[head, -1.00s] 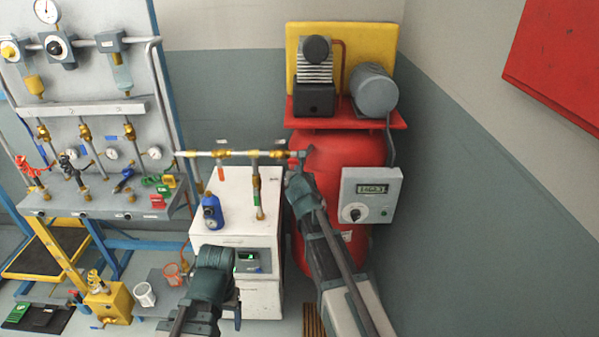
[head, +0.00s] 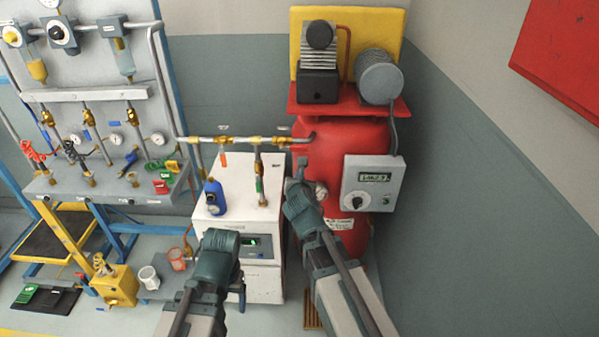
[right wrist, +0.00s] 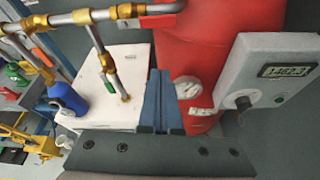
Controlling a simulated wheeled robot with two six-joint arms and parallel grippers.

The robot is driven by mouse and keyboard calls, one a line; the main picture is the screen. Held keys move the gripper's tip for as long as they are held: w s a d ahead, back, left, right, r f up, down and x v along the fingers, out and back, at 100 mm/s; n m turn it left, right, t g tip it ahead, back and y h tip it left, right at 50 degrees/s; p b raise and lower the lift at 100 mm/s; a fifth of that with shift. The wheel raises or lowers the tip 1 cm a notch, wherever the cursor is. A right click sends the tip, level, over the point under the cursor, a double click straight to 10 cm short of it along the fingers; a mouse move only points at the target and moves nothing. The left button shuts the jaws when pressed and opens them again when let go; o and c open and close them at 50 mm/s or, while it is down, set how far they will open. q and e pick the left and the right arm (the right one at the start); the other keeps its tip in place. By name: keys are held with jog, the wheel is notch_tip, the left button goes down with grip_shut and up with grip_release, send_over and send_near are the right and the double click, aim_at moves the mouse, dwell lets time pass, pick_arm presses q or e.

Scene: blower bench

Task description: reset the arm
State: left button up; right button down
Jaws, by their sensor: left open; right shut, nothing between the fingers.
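My right gripper (head: 301,166) is shut and empty. In the head view it points up in front of the red tank (head: 345,160), a little below the end of the grey pipe (head: 302,138), with a gap between them. In the right wrist view its two fingers (right wrist: 162,100) are together, with the white cabinet and red tank beyond. My left gripper (head: 240,292) is open, low in front of the white cabinet (head: 262,277). Its fingers are mostly hidden behind its own wrist, and I see nothing held.
A blue bottle (head: 214,198) stands on the white cabinet, beside the pipe's brass drop leg (head: 259,185). A grey control box (head: 373,183) is to the right of my right gripper. A gauge panel (head: 95,75) stands at left.

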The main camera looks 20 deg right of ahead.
jog(key=s+a+f+m+g+p, duration=0.1)
jog(key=s+a+f+m+g, duration=0.2)
jog(key=s+m, duration=0.6)
jog(key=s+a+f+m+g+y+p, duration=0.1)
jog(key=s+a+f+m+g, duration=0.3)
jog(key=s+m, duration=0.5)
jog(key=s+a+f+m+g+y+p, duration=0.1)
jog(key=s+a+f+m+g, duration=0.2)
jog(key=s+a+m+g, duration=0.3)
jog(key=shift+s+f+m+g+p, duration=0.15)
jog(key=shift+s+m+g+p, duration=0.2)
jog(key=shift+s+m, duration=1.3)
jog(key=shift+w+a, duration=0.1)
jog(key=shift+w, duration=0.05)
